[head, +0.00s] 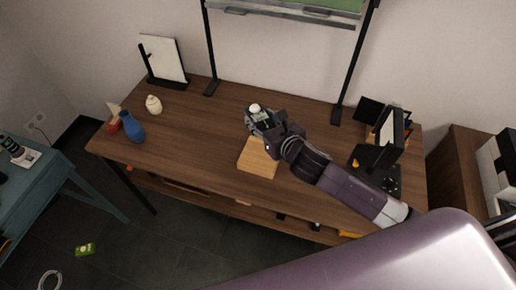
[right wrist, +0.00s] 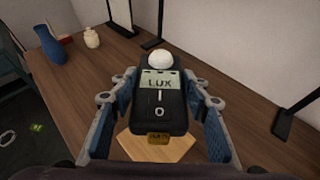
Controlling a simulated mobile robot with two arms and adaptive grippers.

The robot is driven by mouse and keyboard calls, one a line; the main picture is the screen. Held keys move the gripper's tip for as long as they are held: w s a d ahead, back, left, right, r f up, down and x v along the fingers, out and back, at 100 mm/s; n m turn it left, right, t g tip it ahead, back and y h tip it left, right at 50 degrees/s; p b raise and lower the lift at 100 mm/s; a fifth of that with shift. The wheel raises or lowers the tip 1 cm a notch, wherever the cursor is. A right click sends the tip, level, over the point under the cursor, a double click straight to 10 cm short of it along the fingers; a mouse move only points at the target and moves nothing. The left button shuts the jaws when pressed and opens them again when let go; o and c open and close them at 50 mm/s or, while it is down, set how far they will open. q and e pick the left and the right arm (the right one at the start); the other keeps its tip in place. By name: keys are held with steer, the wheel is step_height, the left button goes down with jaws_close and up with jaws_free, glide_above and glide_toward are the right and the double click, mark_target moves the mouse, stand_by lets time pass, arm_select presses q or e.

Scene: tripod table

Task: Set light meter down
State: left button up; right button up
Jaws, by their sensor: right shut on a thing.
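The light meter (right wrist: 158,108) is a dark handheld device with a white dome on top and a screen reading LUX. It sits between the blue-padded fingers of my right gripper (right wrist: 160,122), which is shut on it. In the head view the right gripper (head: 262,122) holds the light meter (head: 255,108) over the brown wooden table (head: 200,130), at the back edge of a light wooden block (head: 258,159). I cannot tell whether the meter touches the table or block. My left gripper is not in view.
A blue vase (head: 132,128), a cream jar (head: 153,104) and a white panel on a black stand (head: 163,58) are on the table's left. Black stand legs (head: 345,75) rise at the back. Dark equipment (head: 385,150) stands at the right. The table's middle left is clear.

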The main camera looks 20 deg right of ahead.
glide_above(261, 154)
step_height(261, 154, down, 11)
steer(key=shift+w+b, duration=0.1)
steer(key=shift+b, duration=0.25)
steer(key=shift+f, duration=2)
steer(key=shift+b, duration=0.3)
steer(key=shift+f, duration=0.2)
steer(key=o, duration=1.2)
steer(key=shift+o, duration=0.2)
